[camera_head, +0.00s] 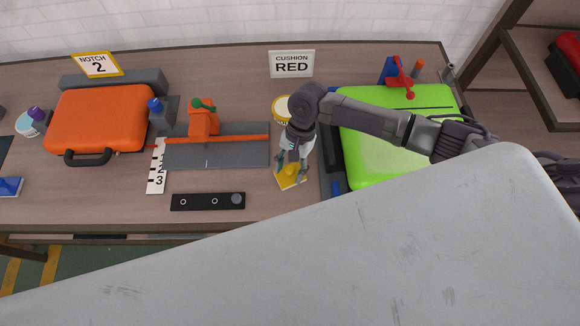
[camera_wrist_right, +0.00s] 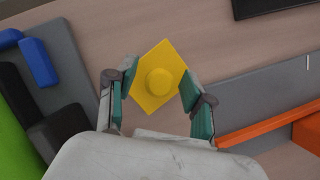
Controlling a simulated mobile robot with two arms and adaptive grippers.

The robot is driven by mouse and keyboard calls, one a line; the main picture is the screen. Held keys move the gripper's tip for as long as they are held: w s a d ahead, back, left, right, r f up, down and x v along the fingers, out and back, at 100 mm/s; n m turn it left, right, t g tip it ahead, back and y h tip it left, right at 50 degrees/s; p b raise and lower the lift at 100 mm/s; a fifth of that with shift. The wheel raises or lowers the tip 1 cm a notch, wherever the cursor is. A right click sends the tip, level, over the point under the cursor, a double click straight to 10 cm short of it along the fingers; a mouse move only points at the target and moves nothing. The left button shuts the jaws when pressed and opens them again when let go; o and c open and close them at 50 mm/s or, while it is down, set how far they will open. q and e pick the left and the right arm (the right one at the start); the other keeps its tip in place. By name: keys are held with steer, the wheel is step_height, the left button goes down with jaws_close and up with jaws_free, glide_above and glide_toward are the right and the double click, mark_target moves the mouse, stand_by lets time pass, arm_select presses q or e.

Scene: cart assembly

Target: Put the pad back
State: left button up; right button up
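A yellow square pad (camera_head: 288,181) with a round knob lies on the workbench, right of the black strip. In the right wrist view the pad (camera_wrist_right: 154,98) shows turned like a diamond, its knob in the middle. My right gripper (camera_head: 291,163) points down over the pad. Its fingers are spread to either side of the knob, with visible space between them and the knob. I cannot tell whether the fingertips touch the pad's edges. My left gripper is not in view.
A green case (camera_head: 385,145) stands right of the pad, and a yellow-rimmed tub (camera_head: 281,106) behind it. A grey plate with an orange bar (camera_head: 228,140) and a black strip (camera_head: 190,202) lie to the left.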

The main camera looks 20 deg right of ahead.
steer(key=shift+r, duration=0.1)
steer(key=b+v, duration=0.2)
steer(key=v, duration=1)
steer(key=shift+s+a+r, duration=0.1)
